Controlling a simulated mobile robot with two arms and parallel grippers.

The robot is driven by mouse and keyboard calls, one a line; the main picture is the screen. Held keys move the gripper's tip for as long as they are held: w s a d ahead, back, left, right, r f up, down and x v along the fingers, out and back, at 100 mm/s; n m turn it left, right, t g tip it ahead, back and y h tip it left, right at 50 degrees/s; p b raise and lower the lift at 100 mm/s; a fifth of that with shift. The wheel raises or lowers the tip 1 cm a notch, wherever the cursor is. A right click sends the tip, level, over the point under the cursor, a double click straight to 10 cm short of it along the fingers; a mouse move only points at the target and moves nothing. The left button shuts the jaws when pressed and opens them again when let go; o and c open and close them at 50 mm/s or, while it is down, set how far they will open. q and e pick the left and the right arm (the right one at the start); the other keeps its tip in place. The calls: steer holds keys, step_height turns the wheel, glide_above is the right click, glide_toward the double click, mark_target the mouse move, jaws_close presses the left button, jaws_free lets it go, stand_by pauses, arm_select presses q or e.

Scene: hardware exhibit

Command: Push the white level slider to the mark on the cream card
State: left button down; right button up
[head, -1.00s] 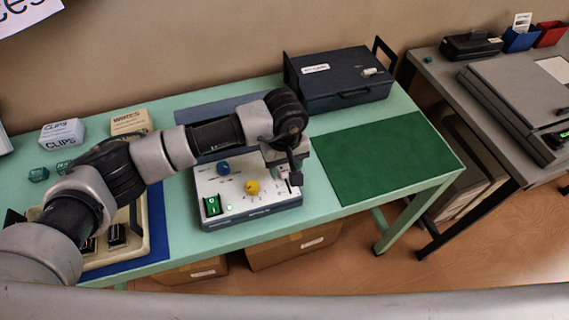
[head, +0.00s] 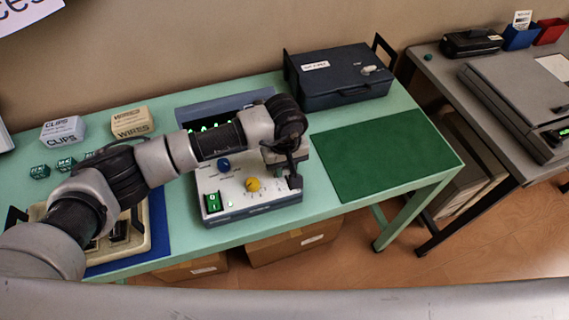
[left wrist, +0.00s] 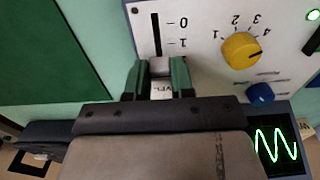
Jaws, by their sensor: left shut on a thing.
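The white level slider (left wrist: 160,66) shows as a pale knob between the green fingers of my left gripper (left wrist: 158,76) in the left wrist view. The fingers are shut on it. Its dark slot (left wrist: 156,35) runs beside a scale marked 0 and 1, and the knob sits past the 1 mark, on the side nearer my gripper. In the head view my left gripper (head: 293,172) is at the right side of the white control box (head: 250,207), and its hand hides the slider. I cannot make out the cream card with certainty. The right gripper is not seen.
The box has a yellow knob (head: 253,184), a blue knob (head: 224,165) and a green switch (head: 213,202). A green mat (head: 385,155) lies clear to the right. A dark case (head: 340,78) stands behind. A screen with a green trace (left wrist: 276,145) is beside the box.

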mark_target(287, 181)
arm_select(q)
steer(key=shift+s+d+f+b, duration=0.1)
steer(key=shift+s+d+b, duration=0.1)
steer(key=shift+s+b, duration=0.3)
steer(key=shift+s+d, duration=0.1)
steer(key=shift+s, duration=0.4)
steer(key=c, duration=1)
jaws_free()
steer(key=shift+o, duration=0.2)
steer(key=shift+r, duration=0.2)
step_height(287, 181, up, 11)
steer(key=b, duration=0.2)
steer(key=shift+f, duration=0.15)
